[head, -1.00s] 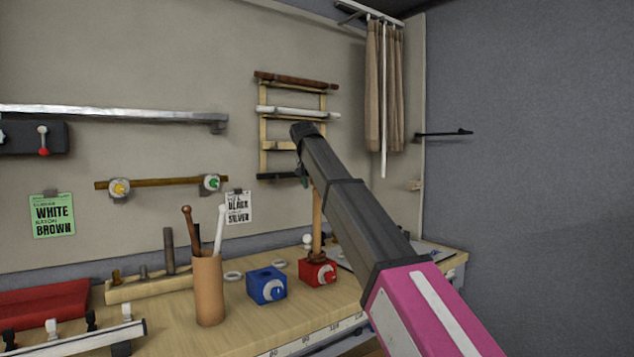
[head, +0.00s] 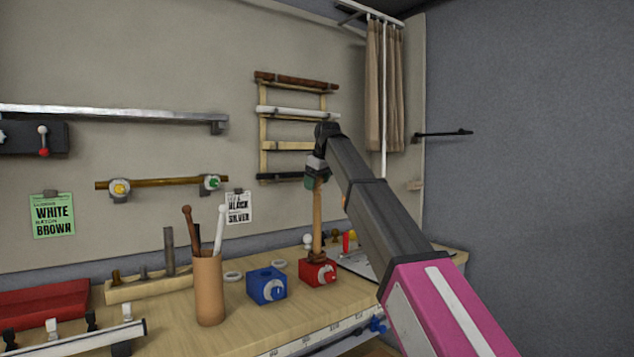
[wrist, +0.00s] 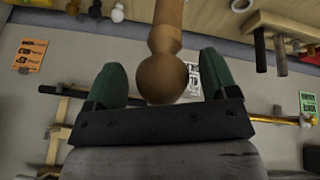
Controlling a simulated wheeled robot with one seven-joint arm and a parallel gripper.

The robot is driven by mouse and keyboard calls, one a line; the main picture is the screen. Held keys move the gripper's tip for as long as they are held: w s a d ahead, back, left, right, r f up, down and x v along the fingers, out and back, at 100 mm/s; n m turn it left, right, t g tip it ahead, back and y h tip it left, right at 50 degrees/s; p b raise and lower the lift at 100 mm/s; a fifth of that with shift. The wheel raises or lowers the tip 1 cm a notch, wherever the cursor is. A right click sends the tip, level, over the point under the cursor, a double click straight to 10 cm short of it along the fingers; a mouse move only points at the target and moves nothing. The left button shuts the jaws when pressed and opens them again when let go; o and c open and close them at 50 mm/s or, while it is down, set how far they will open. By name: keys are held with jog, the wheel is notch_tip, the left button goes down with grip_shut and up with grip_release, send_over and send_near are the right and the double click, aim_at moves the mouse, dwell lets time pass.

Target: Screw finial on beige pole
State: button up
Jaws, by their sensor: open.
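The beige pole (head: 317,225) stands upright in a red block (head: 318,273) on the bench. In the wrist view, which is upside down, the pole (wrist: 168,14) ends in a round brown wooden finial (wrist: 163,78). The finial sits in line with the pole's end; I cannot tell how tightly it is seated. My gripper (head: 314,182) is at the top of the pole and hides the finial in the head view. In the wrist view my gripper (wrist: 162,75) has its green fingers on either side of the finial, with gaps to both.
A blue block (head: 267,286) stands left of the red block. A brown cup (head: 208,290) holds two rods with finials. Small coloured finials (head: 337,237) lie behind the pole. A wall rack (head: 290,112) carries several poles. A beige curtain (head: 385,90) hangs at right.

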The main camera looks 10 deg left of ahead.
jog(key=c, duration=0.9)
jog(key=m+h, duration=0.1)
jog(key=m, duration=0.1)
jog(key=shift+a+m+t, duration=0.1)
jog(key=shift+m+t, duration=0.2)
jog(key=shift+m, duration=0.1)
jog(key=shift+c, duration=0.2)
jog(key=m+h, duration=0.1)
jog(key=m, duration=0.1)
jog(key=m+h, duration=0.1)
jog(key=m, duration=0.1)
jog(key=shift+m+t, duration=0.3)
jog(key=shift+m, duration=0.1)
jog(key=m+h, duration=0.2)
jog(key=m, duration=0.2)
jog(key=shift+m, duration=0.4)
jog(key=shift+m+g+h, duration=0.4)
jog(key=shift+m+h, duration=0.1)
jog(key=shift+m, duration=0.7)
jog(key=o, duration=0.9)
jog(key=shift+o, duration=0.2)
